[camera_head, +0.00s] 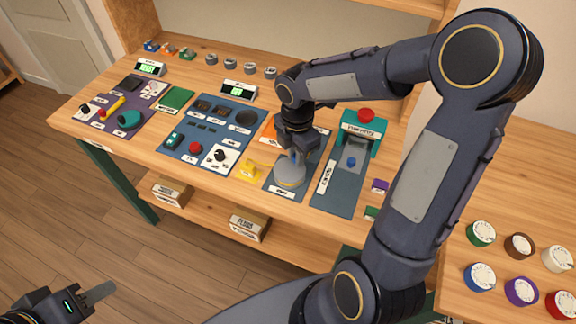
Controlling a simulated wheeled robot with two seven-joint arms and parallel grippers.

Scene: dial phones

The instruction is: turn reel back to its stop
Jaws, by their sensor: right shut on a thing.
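The gripper and wrist hide the top of the reel. My left gripper (98,293) is at the bottom left, away from the bench and above the floor. Only a small part of its fingers shows, and I cannot make out whether they are apart.
A yellow piece (249,169) sits just left of the reel. A green stamping device (362,130) with a red knob stands to the right. A panel with a red button (196,148) lies further left. Several coloured dials (481,233) are on the right-hand table.

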